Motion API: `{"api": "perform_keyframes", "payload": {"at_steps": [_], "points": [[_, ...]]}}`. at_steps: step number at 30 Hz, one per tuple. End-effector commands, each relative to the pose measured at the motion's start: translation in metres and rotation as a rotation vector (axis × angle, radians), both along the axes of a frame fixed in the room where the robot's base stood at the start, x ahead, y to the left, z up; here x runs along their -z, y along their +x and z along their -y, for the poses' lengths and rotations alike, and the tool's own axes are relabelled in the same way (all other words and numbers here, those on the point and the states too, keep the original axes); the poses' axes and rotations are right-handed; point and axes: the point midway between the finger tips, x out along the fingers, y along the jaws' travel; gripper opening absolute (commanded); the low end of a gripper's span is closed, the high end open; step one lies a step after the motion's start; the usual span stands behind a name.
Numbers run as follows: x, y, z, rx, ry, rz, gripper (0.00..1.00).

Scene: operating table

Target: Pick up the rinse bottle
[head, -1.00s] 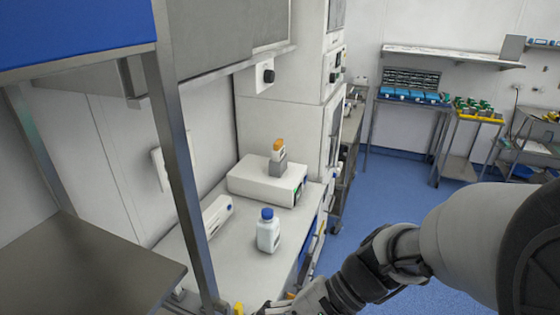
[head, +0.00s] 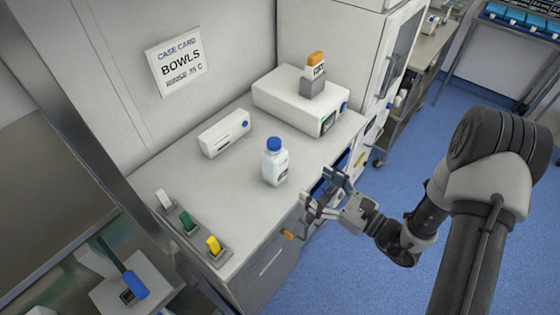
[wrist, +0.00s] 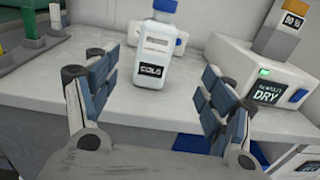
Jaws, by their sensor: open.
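The rinse bottle (head: 274,163) is white with a blue cap and stands upright on the white counter. In the wrist view the bottle (wrist: 153,50) stands ahead, between the fingers in the picture but beyond their tips, with a dark label that seems to read "COLD". Its cap is partly cut by the top edge there. My gripper (head: 322,187) is open and empty, to the right of the bottle and near the counter's front edge. Its two fingers also show in the wrist view (wrist: 158,92), spread wide apart.
A white device (head: 298,102) with an orange-topped block (head: 314,72) stands behind the bottle. A small white box (head: 224,133) lies to its left. A tray with white, green and yellow pieces (head: 190,228) is at the front left. A "BOWLS" card (head: 177,66) hangs on the wall.

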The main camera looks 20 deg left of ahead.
Motion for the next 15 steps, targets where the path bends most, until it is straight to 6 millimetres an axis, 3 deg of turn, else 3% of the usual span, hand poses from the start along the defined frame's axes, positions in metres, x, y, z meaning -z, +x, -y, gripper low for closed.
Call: {"api": "perform_keyframes", "payload": {"at_steps": [9,15], "points": [[0.001,0.027,-0.065,-0.007,0.000,0.003,0.75],[0.000,0.038,-0.085,-0.003,-0.001,0.000,0.75]]}}
